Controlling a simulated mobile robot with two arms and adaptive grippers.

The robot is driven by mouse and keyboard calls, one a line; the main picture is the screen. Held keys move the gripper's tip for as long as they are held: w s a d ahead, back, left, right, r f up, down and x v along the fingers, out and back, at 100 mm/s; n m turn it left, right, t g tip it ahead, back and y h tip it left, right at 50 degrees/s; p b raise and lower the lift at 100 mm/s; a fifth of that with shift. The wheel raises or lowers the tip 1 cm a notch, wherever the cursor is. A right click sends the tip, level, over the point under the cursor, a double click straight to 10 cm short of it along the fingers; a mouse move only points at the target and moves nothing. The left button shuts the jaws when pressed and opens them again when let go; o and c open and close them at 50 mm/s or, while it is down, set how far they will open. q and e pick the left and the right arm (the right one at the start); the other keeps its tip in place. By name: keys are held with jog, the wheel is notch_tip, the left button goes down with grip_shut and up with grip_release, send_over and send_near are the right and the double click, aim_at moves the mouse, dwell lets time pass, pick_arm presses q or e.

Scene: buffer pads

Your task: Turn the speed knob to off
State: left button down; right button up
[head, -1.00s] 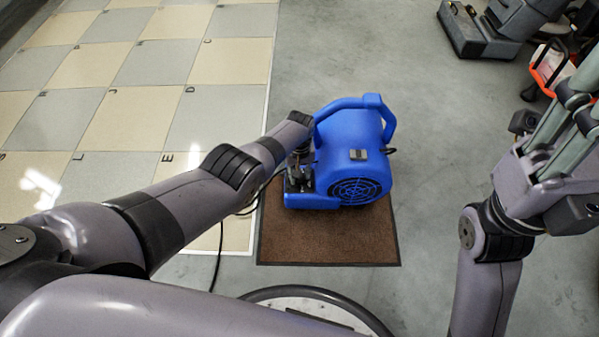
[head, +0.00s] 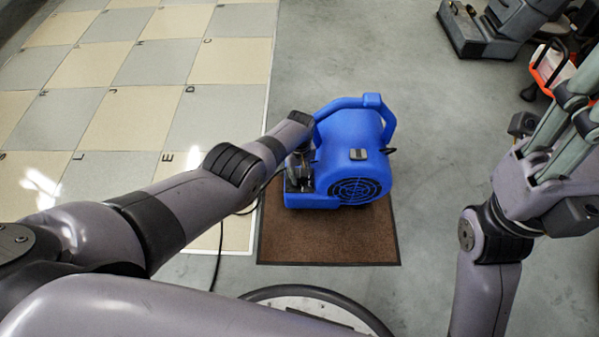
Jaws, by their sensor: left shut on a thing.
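The blue blower (head: 349,150) stands on a brown mat, with its round grille facing me and its handle on top. My left arm reaches in from the left, and my left gripper (head: 299,174) is at the blower's left side, by its outlet end. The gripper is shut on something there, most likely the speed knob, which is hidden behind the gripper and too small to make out.
The brown mat (head: 330,240) lies on grey concrete. A black cord (head: 217,262) runs at its left. Lettered tiles (head: 120,120) cover the floor at left. A grey machine (head: 480,38) and an orange-and-white item (head: 550,68) stand at the upper right. Floor right of the mat is clear.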

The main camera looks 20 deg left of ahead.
pick_arm(q)
jog(key=c, duration=1.3)
grip_release()
jog(key=shift+r, duration=6)
